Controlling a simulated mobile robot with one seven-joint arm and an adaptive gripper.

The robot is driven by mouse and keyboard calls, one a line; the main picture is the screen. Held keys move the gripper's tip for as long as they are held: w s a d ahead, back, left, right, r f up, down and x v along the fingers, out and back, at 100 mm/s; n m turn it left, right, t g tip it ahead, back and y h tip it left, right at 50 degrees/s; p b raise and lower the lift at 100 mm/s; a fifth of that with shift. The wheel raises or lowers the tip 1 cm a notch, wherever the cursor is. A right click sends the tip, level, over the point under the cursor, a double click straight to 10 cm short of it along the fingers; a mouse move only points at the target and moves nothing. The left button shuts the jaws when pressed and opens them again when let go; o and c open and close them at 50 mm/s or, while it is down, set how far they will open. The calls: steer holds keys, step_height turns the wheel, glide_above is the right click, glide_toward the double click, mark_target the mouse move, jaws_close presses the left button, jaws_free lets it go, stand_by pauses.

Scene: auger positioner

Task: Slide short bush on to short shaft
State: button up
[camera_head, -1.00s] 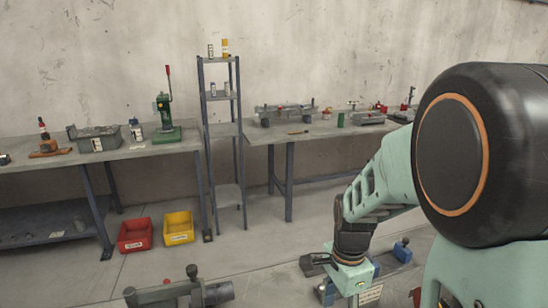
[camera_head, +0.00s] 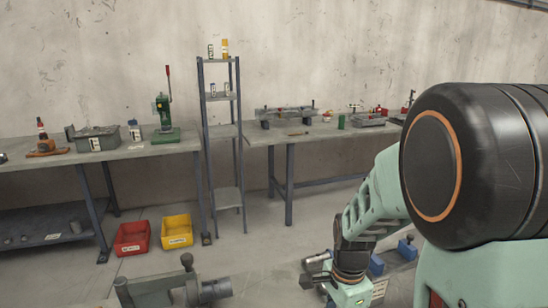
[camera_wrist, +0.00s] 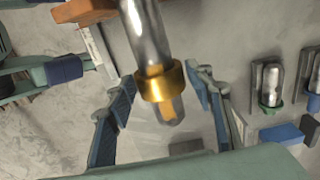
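In the wrist view, a brass-coloured bush (camera_wrist: 161,82) sits around a shiny steel shaft (camera_wrist: 147,35) near its lower end. A narrower shaft end shows below the bush. My gripper (camera_wrist: 163,88) is open, its blue-padded fingers on either side of the bush. A small gap shows between each finger and the bush. In the head view only the back of my gripper (camera_head: 347,293) shows, at the bottom edge. The bush is hidden there.
In the head view a grey clamp fixture (camera_head: 160,290) is at lower left. Red (camera_head: 133,238) and yellow (camera_head: 177,231) bins lie on the floor.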

steer(key=shift+r, duration=0.1)
steer(key=c, duration=0.8)
steer(key=shift+c, duration=0.2)
